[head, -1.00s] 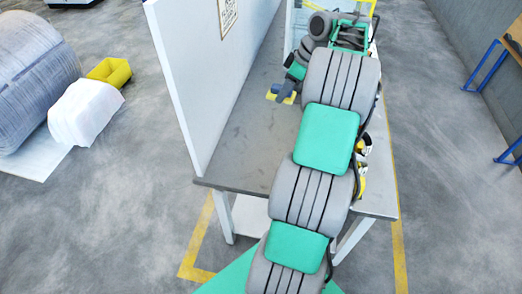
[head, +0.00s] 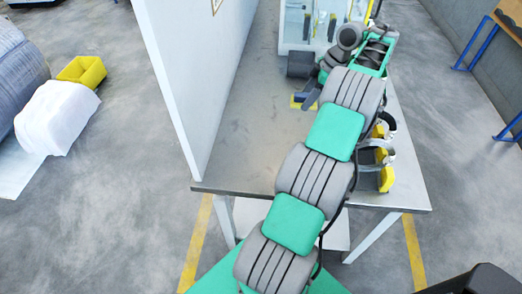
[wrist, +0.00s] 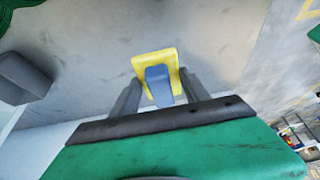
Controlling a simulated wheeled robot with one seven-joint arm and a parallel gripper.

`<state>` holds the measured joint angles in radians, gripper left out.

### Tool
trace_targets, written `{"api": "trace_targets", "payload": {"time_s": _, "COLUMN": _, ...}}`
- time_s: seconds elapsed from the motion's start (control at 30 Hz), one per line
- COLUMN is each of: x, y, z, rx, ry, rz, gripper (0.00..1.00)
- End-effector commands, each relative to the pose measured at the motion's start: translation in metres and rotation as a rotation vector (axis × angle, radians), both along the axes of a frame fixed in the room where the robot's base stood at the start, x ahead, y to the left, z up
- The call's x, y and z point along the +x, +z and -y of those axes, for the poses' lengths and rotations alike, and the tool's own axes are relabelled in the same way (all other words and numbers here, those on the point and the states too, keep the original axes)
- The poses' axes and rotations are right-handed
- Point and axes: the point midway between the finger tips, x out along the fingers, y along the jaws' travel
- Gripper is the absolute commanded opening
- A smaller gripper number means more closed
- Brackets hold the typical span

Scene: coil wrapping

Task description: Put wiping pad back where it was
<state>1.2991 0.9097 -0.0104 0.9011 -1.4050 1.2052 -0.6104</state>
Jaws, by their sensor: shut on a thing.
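The wiping pad is a yellow pad (wrist: 152,64) with a blue-grey grip piece (wrist: 159,86), seen in the middle of the wrist view. My gripper (wrist: 158,90) is shut on it, with one dark finger on each side of the blue-grey piece. In the head view the pad's yellow edge (head: 297,103) shows beside my gripper (head: 308,100), over the far part of the grey table (head: 240,150). My gripper and arm hide part of the pad there. I cannot tell whether the pad touches the table top.
A dark grey block (head: 300,64) stands on the table just beyond my gripper; it also shows in the wrist view (wrist: 22,78). A white panel (head: 190,80) walls the left side. Yellow and black tools (head: 378,160) lie along the right edge. The table's near left part is clear.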

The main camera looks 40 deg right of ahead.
Motion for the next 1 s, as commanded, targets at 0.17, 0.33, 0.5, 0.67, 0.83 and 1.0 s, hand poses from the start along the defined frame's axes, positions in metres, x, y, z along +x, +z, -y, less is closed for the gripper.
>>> {"api": "trace_targets", "payload": {"time_s": 0.17, "x": 0.0, "y": -0.021, "z": -0.001, "rx": -0.003, "ry": 0.001, "rz": 0.001, "gripper": 0.16}}
{"api": "trace_targets", "payload": {"time_s": 0.33, "x": 0.004, "y": -0.034, "z": -0.018, "rx": -0.004, "ry": 0.001, "rz": 0.001, "gripper": 0.16}}
{"api": "trace_targets", "payload": {"time_s": 0.5, "x": 0.011, "y": -0.047, "z": -0.046, "rx": -0.004, "ry": 0.002, "rz": 0.002, "gripper": 0.16}}
{"api": "trace_targets", "payload": {"time_s": 0.67, "x": 0.018, "y": -0.059, "z": -0.075, "rx": -0.004, "ry": 0.002, "rz": 0.002, "gripper": 0.16}}
{"api": "trace_targets", "payload": {"time_s": 0.83, "x": 0.025, "y": -0.087, "z": -0.105, "rx": -0.001, "ry": 0.001, "rz": -0.001, "gripper": 0.16}}
{"api": "trace_targets", "payload": {"time_s": 1.0, "x": 0.031, "y": -0.107, "z": -0.126, "rx": -0.002, "ry": 0.0, "rz": 0.001, "gripper": 0.16}}
